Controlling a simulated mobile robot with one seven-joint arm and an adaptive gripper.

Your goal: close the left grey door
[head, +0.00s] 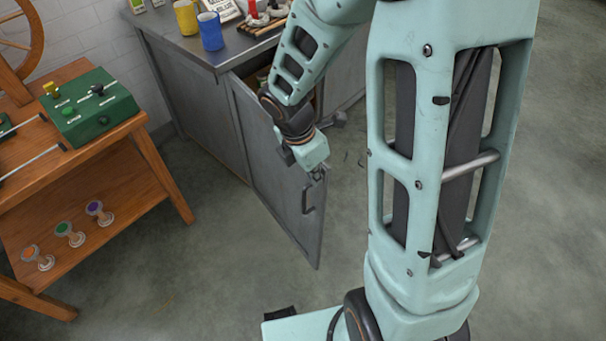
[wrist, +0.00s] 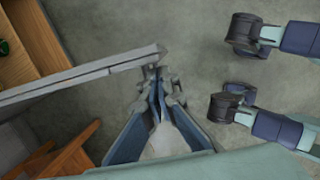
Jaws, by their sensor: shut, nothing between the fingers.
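The left grey door (head: 275,170) of the metal cabinet stands swung wide open, its outer face and bar handle (head: 307,198) turned towards the head camera. In the wrist view the door (wrist: 80,80) is a thin panel seen from above, running from the left edge to near the fingertips. My gripper (head: 318,174) is shut and empty at the door's free end, near its top edge.
The cabinet top (head: 200,50) holds a yellow mug (head: 186,17), a blue mug (head: 210,31) and other items. A wooden table (head: 95,180) with a green box (head: 92,107) stands to the left. Open floor (head: 190,265) lies between the table and the door.

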